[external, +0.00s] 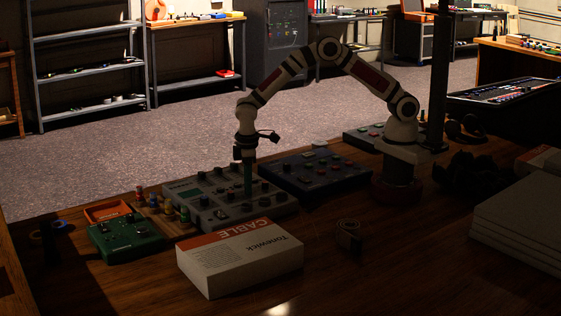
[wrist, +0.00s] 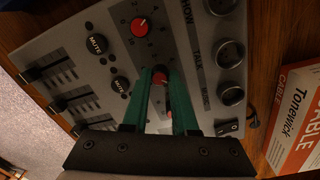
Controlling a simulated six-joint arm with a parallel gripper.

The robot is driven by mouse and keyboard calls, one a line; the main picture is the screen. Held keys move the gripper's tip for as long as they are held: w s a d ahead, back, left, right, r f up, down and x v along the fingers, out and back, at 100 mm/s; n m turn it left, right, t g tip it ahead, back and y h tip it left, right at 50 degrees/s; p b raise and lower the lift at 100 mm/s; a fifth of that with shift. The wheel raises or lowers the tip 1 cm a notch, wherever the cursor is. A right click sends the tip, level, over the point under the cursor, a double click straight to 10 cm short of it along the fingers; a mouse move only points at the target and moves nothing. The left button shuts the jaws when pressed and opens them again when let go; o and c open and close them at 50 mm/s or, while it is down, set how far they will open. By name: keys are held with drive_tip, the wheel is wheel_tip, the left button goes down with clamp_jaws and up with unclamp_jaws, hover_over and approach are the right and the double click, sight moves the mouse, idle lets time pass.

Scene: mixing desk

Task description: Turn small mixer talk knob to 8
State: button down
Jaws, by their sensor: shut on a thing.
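The small grey mixer (external: 211,188) lies on the wooden desk; the wrist view shows its panel from close up. My gripper (external: 247,192) points down over it with green fingers. In the wrist view my gripper (wrist: 160,76) is shut on a red-capped knob, the talk knob (wrist: 160,79), in line with the TALK label. The fingers hide the sides of this knob and most of its scale, so I cannot read its setting. Another red-capped knob (wrist: 140,27) with a numbered scale sits above it, in line with SHOW.
Black knobs (wrist: 230,53) line the panel's right side, with MUTE buttons (wrist: 97,44) and faders (wrist: 49,74) at left. A Tonewick cable box (external: 240,257) stands close in front of the mixer. A blue mixer (external: 315,172) and a green unit (external: 126,238) flank it.

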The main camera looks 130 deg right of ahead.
drive_tip(key=m, duration=0.4)
drive_tip(key=shift+d+m, duration=0.1)
drive_tip(key=shift+m, duration=2.4)
drive_tip(key=c, duration=0.7)
unclamp_jaws()
wheel_tip(320, 180, up, 16)
drive_tip(key=shift+w, duration=0.35)
drive_tip(key=shift+f, duration=0.1)
